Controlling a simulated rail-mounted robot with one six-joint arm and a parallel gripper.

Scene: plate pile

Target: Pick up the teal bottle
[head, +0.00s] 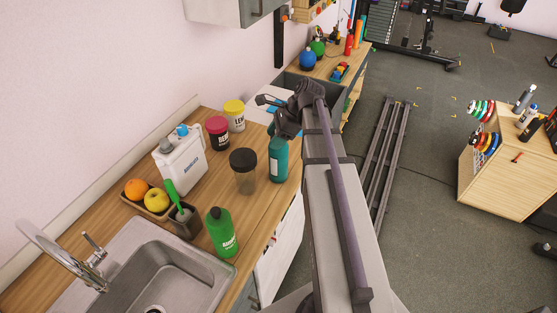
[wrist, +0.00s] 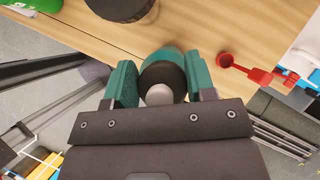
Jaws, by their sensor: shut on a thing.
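The teal bottle (head: 278,162) with a white label stands upright at the counter's right edge in the head view. My gripper (head: 283,128) is above it, around its dark top, partly hidden by my arm. In the wrist view I look down on the bottle's black cap with a pale centre and its teal shoulder (wrist: 166,57). The teal-padded fingers of my gripper (wrist: 160,78) are on either side of the cap, shut on the bottle. I cannot tell whether its base touches the counter.
A dark-lidded clear tumbler (head: 243,172) stands just left of the bottle. A green bottle (head: 221,232), white jug (head: 181,155), two lidded tubs and a fruit tray (head: 150,208) share the counter. A red scoop (wrist: 245,70) lies right of the bottle in the wrist view.

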